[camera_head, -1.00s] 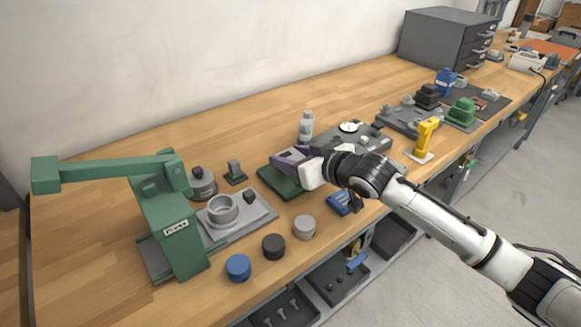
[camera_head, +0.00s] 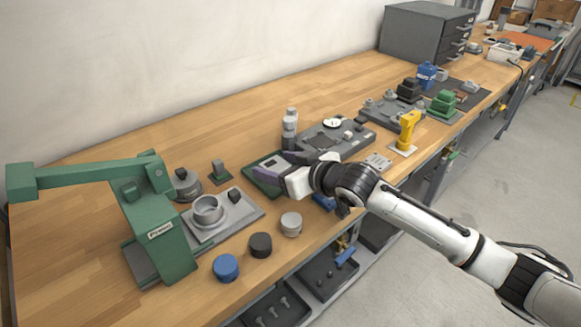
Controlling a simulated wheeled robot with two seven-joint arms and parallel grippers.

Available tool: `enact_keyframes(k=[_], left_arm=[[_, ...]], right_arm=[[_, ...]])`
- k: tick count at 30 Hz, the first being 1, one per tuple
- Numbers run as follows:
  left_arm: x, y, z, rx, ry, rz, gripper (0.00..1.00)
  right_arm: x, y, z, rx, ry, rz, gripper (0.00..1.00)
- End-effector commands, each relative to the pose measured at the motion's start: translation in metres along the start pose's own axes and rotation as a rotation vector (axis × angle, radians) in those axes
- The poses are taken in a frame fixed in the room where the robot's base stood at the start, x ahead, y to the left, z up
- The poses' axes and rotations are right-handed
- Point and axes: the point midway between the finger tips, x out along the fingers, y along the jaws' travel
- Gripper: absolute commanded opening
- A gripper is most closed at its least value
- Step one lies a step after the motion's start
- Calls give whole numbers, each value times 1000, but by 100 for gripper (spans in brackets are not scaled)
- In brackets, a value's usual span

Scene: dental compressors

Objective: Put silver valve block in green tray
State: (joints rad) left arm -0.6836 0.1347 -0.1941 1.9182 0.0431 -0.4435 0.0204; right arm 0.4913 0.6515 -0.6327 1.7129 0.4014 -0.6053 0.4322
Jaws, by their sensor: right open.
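The green tray (camera_head: 254,179) is a flat dark green tray on the bench, mid-picture. My right gripper (camera_head: 266,164) is over the tray, open, and covers much of it. I cannot make out a silver valve block for certain. A light grey block with small holes (camera_head: 377,161) lies on the bench right of my right gripper, beyond my wrist. Whether anything lies between the right fingers or under them is hidden. My left gripper is not in view.
A green press (camera_head: 160,235) stands at the left, with a grey plate and cup (camera_head: 207,210) beside it. Blue (camera_head: 226,268), black (camera_head: 260,245) and grey (camera_head: 291,224) round pieces line the front edge. A silver cylinder stack (camera_head: 289,130) stands behind my right gripper. The back left bench is clear.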

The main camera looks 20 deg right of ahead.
Motion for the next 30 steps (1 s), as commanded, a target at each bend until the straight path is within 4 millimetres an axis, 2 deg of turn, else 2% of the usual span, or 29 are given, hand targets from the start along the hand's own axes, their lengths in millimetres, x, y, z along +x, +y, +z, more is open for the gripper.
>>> enact_keyframes(k=[9,15,21,30], left_arm=[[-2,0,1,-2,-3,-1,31],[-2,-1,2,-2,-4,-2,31],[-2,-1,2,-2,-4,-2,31],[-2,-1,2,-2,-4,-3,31]], right_arm=[[-63,0,1,-3,-2,1,64],[-97,1,1,-2,-3,1,64],[-111,0,0,-1,-1,0,64],[-111,0,0,-1,0,1,64]])
